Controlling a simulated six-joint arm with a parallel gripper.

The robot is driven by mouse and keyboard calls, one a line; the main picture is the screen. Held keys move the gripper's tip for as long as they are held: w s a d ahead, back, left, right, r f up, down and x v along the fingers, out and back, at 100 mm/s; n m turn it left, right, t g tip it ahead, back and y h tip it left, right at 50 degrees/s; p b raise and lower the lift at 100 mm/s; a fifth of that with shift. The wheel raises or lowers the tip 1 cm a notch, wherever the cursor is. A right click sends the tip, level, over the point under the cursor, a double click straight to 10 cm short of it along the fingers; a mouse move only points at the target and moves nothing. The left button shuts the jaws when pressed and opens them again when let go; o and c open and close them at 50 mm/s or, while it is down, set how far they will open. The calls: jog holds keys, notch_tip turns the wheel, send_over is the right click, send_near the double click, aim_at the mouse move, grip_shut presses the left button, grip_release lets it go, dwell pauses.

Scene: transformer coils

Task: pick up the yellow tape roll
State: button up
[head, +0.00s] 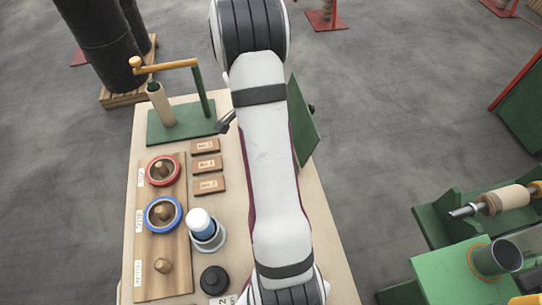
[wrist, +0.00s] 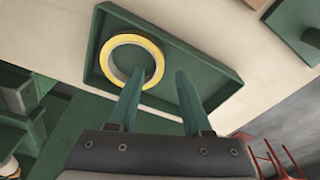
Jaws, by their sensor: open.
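The yellow tape roll (wrist: 131,39) lies flat in a shallow green tray (wrist: 215,80) in the wrist view, toward the tray's left end. My gripper (wrist: 160,72) is open, with its two green fingers pointing into the tray. The left fingertip overlaps the roll's lower right side in the picture; I cannot tell whether it touches. The right finger is apart from the roll, over bare tray floor. In the head view the roll and my gripper do not show; my arm covers the middle of the bench.
In the head view, a wooden board (head: 185,272) holds a red roll (head: 152,178) and a blue roll (head: 149,223) on pegs, and one bare peg (head: 162,266).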

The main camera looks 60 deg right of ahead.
jog(key=f, duration=0.2)
jog(key=d+f, duration=0.1)
jog(key=f, duration=0.1)
jog(key=shift+s+f, duration=0.1)
jog(key=shift+s, duration=0.1)
grip_shut()
